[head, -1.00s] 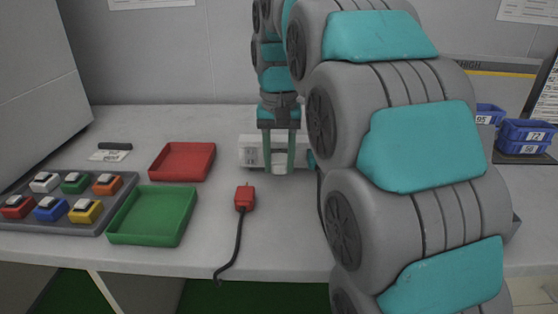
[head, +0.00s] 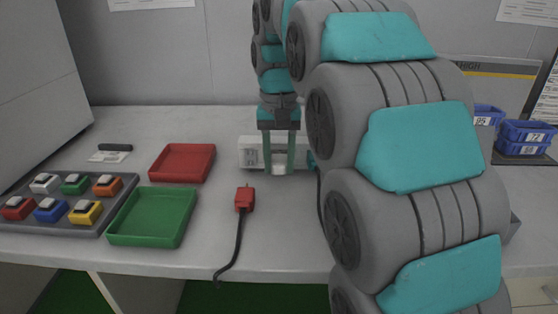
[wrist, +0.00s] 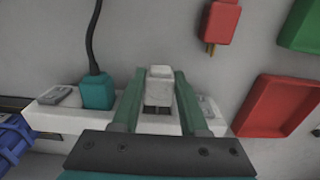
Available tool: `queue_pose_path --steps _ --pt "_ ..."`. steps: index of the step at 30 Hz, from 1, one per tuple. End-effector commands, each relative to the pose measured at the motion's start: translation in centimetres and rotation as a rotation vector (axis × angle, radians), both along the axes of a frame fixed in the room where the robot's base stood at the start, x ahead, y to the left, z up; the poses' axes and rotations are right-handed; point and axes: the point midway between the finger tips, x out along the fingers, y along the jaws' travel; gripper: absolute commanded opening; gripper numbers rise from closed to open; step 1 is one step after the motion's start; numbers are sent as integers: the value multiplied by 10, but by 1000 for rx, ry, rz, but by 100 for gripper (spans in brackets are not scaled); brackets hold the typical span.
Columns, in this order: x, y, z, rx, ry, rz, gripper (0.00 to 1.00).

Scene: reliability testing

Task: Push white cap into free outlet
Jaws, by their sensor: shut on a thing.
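The white cap (wrist: 159,88) is between the two green fingers of my gripper (wrist: 159,82) in the wrist view, and the fingers are shut on it. In the head view the cap (head: 278,161) shows between the fingertips of my gripper (head: 278,168), at the front of the white outlet strip (head: 248,152). In the wrist view the strip (wrist: 62,120) lies behind the cap, and a teal plug (wrist: 97,91) with a black cord sits in its left part. My gripper hides the strip's middle. I cannot tell whether the cap is inside an outlet.
A red plug (head: 244,198) with a black cord lies in front of the strip. A red tray (head: 183,178), a green tray (head: 150,238) and a grey button panel (head: 90,227) are to the left. Blue bins (head: 525,137) stand at the right. My arm hides much of the right side.

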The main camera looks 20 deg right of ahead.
Motion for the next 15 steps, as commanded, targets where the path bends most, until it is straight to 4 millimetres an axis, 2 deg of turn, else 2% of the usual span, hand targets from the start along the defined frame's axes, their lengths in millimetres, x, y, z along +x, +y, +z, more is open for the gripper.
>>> queue_pose_path --steps 15 --pt "4 -1 0 0 0 0 0"
